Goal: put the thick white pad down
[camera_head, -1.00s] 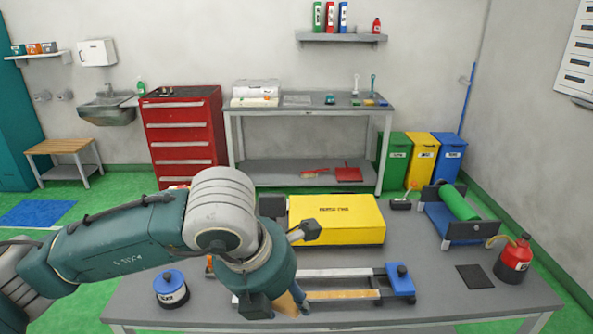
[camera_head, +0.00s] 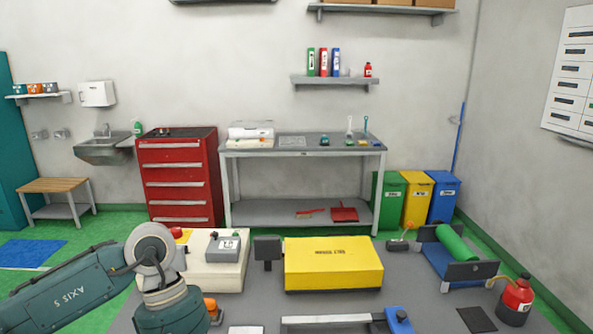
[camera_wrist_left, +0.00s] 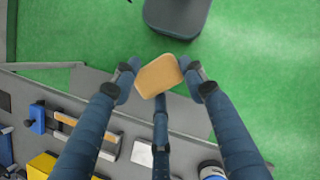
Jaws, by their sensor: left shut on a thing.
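In the left wrist view, my left gripper (camera_wrist_left: 160,82) is shut on a tan, flat pad (camera_wrist_left: 158,75) with rounded corners, gripped by its sides. The pad's visible face is tan, not white; I cannot see its other face. My right gripper is not in view.
On the grey table stand a yellow case (camera_head: 333,266), a cream box (camera_head: 215,272), a blue-ended rail fixture (camera_head: 398,320), a green roller stand (camera_head: 457,262), a dark mat (camera_head: 477,319) and a red can (camera_head: 515,300). A blue-topped pot (camera_wrist_left: 212,172) is near the table edge.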

